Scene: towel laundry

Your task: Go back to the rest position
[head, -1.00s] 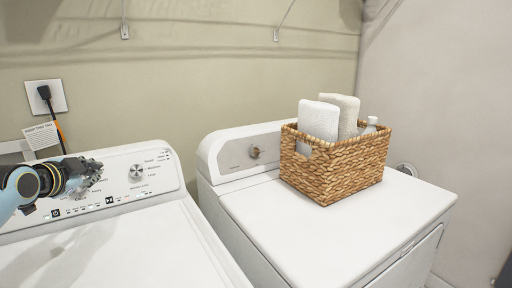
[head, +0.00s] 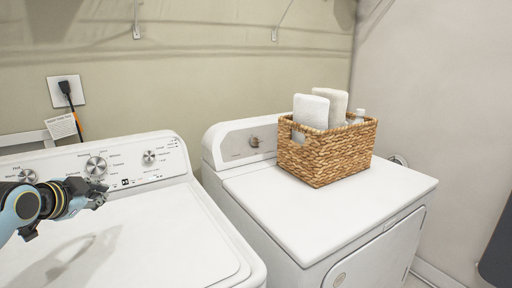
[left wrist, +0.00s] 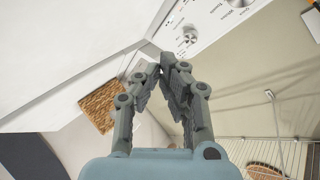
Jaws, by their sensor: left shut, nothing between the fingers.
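My left gripper (head: 98,194) is in front of the control panel of the left white machine (head: 120,160), at the left of the head view. In the left wrist view the gripper's fingers (left wrist: 160,70) meet at their tips with nothing between them. The gripper holds nothing and is apart from the basket. My right gripper is not in view.
A woven basket (head: 335,160) with white towels (head: 311,110) and a white bottle stands on the right white machine (head: 330,205). It also shows in the left wrist view (left wrist: 100,105). A plugged outlet (head: 67,91) is on the wall. The left machine's lid (head: 180,240) is clear.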

